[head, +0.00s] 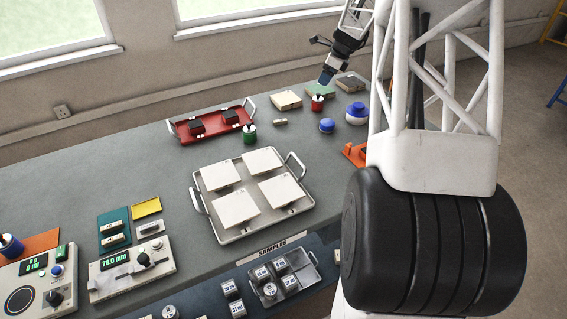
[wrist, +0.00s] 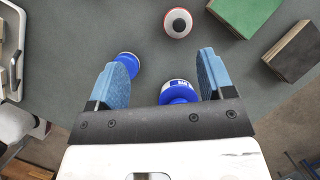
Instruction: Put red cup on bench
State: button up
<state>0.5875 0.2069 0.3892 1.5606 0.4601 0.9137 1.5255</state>
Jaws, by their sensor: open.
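The red cup (head: 317,104) stands upright on the grey bench (head: 150,158) toward its far right part. In the wrist view the red cup (wrist: 178,32) shows from above near the top edge, with a white top and dark centre, beyond my fingertips. My gripper (head: 327,80) is above the bench near the red cup in the head view. In the wrist view my gripper (wrist: 165,65) has its two blue fingers spread apart. Nothing is held between them. The cup is apart from the fingers.
A blue-and-white jar (head: 357,117) and a blue round item (head: 327,126) stand close to the red cup. Flat blocks (head: 286,100) lie behind it. A green cup (head: 249,138), red tray (head: 181,130) and tile tray (head: 233,238) are to the left. An orange item (head: 354,155) sits at right.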

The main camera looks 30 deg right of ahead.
jog(key=s+a+r+n, duration=0.4)
jog(key=s+a+n, duration=0.15)
jog(key=a, duration=0.45)
jog(key=s+a+r+n+g+h, duration=0.1)
jog(key=s+a+r+n, duration=0.35)
jog(key=s+a, duration=0.35)
jog(key=s+a+r+n, duration=0.4)
jog(key=s+a+r, duration=0.15)
jog(key=a, duration=0.55)
jog(key=s+a+f+n, duration=0.1)
jog(key=s+a+n, duration=0.3)
jog(key=s, duration=0.5)
jog(key=s+a+f+n+h, duration=0.1)
jog(key=s+a+n, duration=0.3)
jog(key=s, duration=0.5)
jog(key=s+a+f+n+h, duration=0.1)
jog(key=s+a+f+n, duration=0.1)
jog(key=s+a+n, duration=0.3)
jog(key=s, duration=0.4)
jog(key=shift+a, duration=0.25)
